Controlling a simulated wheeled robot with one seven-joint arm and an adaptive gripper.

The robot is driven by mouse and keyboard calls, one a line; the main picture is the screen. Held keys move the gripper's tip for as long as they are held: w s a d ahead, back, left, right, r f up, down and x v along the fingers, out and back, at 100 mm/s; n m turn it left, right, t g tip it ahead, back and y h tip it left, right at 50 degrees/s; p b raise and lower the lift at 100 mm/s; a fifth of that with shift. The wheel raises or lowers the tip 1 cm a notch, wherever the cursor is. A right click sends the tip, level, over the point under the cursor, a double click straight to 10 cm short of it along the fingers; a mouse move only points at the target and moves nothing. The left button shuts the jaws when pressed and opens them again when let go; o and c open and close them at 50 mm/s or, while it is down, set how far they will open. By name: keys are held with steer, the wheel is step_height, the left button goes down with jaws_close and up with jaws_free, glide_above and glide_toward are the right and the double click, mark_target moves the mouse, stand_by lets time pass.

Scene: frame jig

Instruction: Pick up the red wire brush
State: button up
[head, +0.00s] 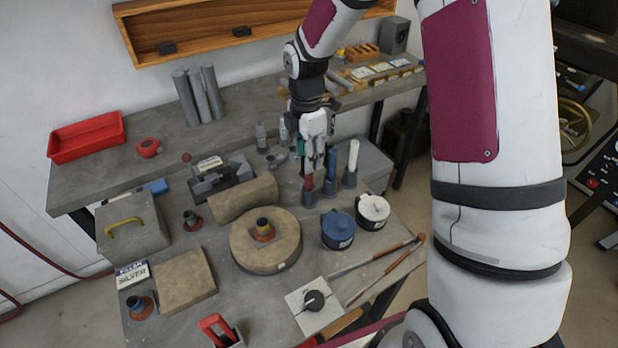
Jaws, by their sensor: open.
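My gripper (315,160) hangs pointing down over the back right part of the workbench, with its jaws open. A slim red upright piece (309,184), which looks like the red wire brush, stands in a dark grey holder (308,200) just below the fingertips. The fingers hide its upper part, and I cannot tell whether they touch it. No bristles show. A blue upright piece (331,163) and a white one (353,154) stand in similar holders just to the right.
A blue lidded pot (338,228) and a white-topped one (373,209) stand in front of the holders. A round tan block (265,245) and a tan roll (243,200) lie to the left. A red-handled item (215,328) is at the front edge.

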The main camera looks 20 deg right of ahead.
mark_target(309, 176)
steer(key=shift+f, duration=0.8)
steer(key=f, duration=0.2)
steer(key=s+f+p, duration=0.1)
steer(key=f, duration=0.1)
steer(key=shift+d+f, duration=0.15)
steer(key=shift+f, duration=0.15)
steer(key=shift+w+f, duration=0.15)
steer(key=shift+f, duration=0.25)
jaws_close()
